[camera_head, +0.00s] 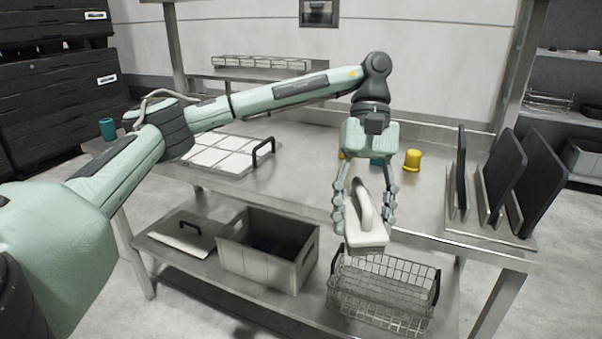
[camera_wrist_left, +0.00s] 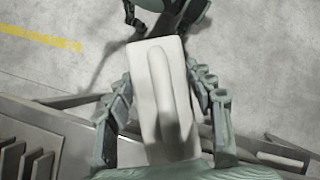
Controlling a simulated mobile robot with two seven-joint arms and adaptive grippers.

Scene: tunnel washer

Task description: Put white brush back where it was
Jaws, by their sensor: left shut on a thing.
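The white brush (camera_head: 366,236) has a block-shaped base and a raised loop handle. My left gripper (camera_head: 364,215) is shut on it and holds it near the front edge of the steel table (camera_head: 290,180), above the level of the lower shelf. In the left wrist view the brush (camera_wrist_left: 160,100) lies lengthwise between the two fingers of the gripper (camera_wrist_left: 163,105), with its handle side facing the camera. The floor shows behind it. My right gripper is not in view.
A wire basket (camera_head: 383,295) and a grey bin (camera_head: 266,268) stand on the lower shelf. A rack with upright dark panels (camera_head: 503,178) is at the table's right. A yellow cup-like object (camera_head: 412,160) stands behind the gripper. A white gridded tray (camera_head: 217,153) with a black handle lies left.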

